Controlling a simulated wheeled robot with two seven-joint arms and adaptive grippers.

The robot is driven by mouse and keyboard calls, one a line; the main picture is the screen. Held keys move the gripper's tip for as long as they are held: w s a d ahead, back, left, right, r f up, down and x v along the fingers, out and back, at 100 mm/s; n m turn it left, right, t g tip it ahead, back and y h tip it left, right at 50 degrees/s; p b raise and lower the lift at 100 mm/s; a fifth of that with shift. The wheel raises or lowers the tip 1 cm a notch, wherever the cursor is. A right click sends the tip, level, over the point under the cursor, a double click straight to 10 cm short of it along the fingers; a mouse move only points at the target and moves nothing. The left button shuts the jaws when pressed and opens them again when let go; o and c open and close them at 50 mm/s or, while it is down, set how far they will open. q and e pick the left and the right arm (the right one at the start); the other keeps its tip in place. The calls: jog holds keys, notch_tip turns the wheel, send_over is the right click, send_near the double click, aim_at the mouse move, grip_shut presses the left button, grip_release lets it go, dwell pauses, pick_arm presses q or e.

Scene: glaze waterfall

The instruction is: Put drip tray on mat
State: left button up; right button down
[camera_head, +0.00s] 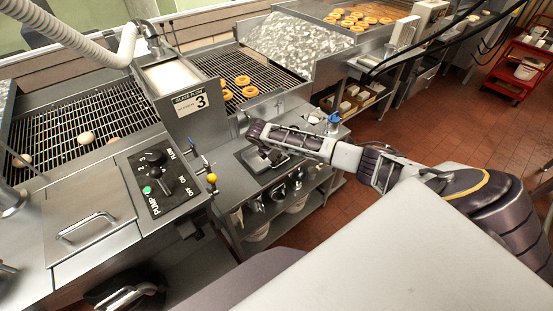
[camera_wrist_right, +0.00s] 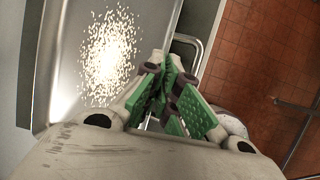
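My right gripper (camera_wrist_right: 162,72) shows its green finger pads close together in the wrist view. Whether something thin is pinched between them is hidden. A shiny grey metal surface with a raised rim and bright white specks, perhaps the drip tray (camera_wrist_right: 65,65), fills the left of that view. A bent metal bar (camera_wrist_right: 199,45) runs just beyond the fingertips and partly behind them. In the head view my right arm reaches in from the right over the low steel table. A dark square, perhaps the mat (camera_head: 246,160), lies there below the arm, partly covered. My left gripper is not visible.
Pots hang or stand below the tabletop. The red tiled floor (camera_head: 440,125) is open at right.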

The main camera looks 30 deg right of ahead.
jog(key=c, duration=1.6)
grip_release()
jog(key=shift+f, duration=0.1)
jog(key=shift+c, duration=0.2)
jog(key=b+v, duration=0.1)
jog(key=v, duration=1.1)
